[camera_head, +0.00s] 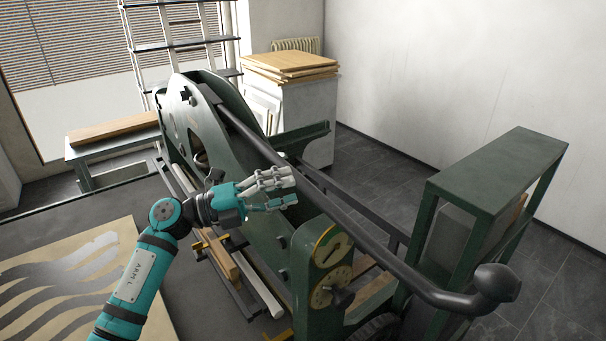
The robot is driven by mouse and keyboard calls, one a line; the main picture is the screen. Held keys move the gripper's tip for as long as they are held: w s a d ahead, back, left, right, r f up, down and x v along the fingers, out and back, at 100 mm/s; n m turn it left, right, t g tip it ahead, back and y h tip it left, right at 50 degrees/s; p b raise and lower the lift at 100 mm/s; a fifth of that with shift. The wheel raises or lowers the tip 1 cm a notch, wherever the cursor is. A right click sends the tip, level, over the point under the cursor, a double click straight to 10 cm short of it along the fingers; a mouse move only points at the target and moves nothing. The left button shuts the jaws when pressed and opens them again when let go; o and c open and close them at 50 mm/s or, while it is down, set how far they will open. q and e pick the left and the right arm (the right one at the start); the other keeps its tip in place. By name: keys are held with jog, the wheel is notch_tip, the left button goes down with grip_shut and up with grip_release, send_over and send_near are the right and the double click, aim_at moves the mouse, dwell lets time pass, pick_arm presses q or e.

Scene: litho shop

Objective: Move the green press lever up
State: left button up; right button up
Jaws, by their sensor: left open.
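The green press (222,130) stands in the middle of the view. Its long dark lever (355,217) slopes from the top of the press down to the lower right and ends in a rounded knob (497,283). My left gripper (290,187) is open and empty. In the picture it overlaps the press body, just left of the lever's upper half; I cannot tell whether it touches the lever. The knob end is well to the right of the gripper. My right gripper is not in view.
A dark green metal frame (497,160) stands at the right beside the knob. A sheet with a wavy grey pattern (70,285) lies at the lower left. A white cabinet (310,115) with boards and a shelf rack stand behind. Open floor shows at the right.

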aim_at(303, 185)
pick_arm(q)
jog(key=p+x, duration=0.1)
jog(key=x, duration=0.3)
jog(key=shift+c, duration=0.4)
grip_shut()
